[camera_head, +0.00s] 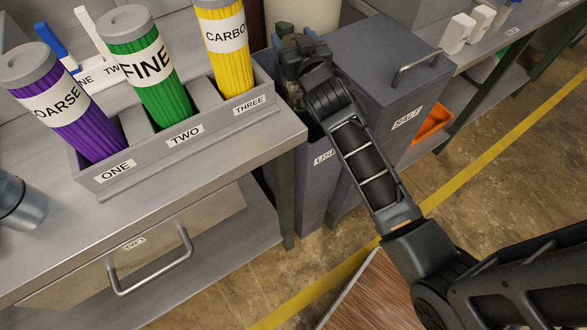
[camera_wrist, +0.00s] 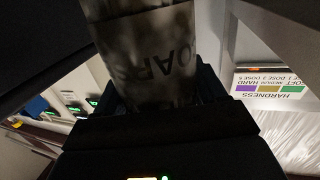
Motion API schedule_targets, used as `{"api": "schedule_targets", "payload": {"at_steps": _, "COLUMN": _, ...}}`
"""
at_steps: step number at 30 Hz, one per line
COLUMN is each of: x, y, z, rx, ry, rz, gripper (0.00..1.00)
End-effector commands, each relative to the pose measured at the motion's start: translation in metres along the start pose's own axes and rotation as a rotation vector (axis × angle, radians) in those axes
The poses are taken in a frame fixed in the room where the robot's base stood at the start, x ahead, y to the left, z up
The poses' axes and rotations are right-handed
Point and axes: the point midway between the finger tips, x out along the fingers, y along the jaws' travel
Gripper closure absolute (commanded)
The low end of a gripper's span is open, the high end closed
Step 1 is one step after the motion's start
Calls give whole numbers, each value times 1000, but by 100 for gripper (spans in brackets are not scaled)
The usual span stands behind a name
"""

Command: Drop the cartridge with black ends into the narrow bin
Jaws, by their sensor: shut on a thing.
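My gripper (camera_head: 297,52) is over or beside the top of the narrow grey bin (camera_head: 318,185), whose label begins "USE". In the wrist view my gripper (camera_wrist: 155,105) is shut on a cartridge (camera_wrist: 150,55) in deep shadow, with an upside-down label only partly readable, seemingly "OARS". Its ends and colours cannot be made out there. The head view does not clearly show the held cartridge, and my arm covers part of the bin's opening. Purple (camera_head: 75,120), green (camera_head: 155,85) and yellow (camera_head: 231,50) cartridges with grey ends stand in the rack.
The grey rack (camera_head: 150,160), with places ONE, TWO and THREE, sits on the bench (camera_head: 225,165) left of my gripper. A wider grey bin marked SALT (camera_head: 395,95), with a handled lid, stands right of the narrow bin. A hardness chart (camera_wrist: 270,85) shows in the wrist view.

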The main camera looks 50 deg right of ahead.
Motion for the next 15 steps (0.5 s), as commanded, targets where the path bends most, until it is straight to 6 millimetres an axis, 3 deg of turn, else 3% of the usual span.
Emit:
{"api": "schedule_targets", "payload": {"at_steps": 10, "x": 0, "y": 0, "z": 6, "rx": 0, "ry": 1, "rz": 0, "gripper": 80}}
{"api": "schedule_targets", "payload": {"at_steps": 11, "x": 0, "y": 0, "z": 6, "rx": 0, "ry": 1, "rz": 0, "gripper": 29}}
{"api": "schedule_targets", "payload": {"at_steps": 15, "x": 0, "y": 0, "z": 6, "rx": 0, "ry": 1, "rz": 0, "gripper": 15}}
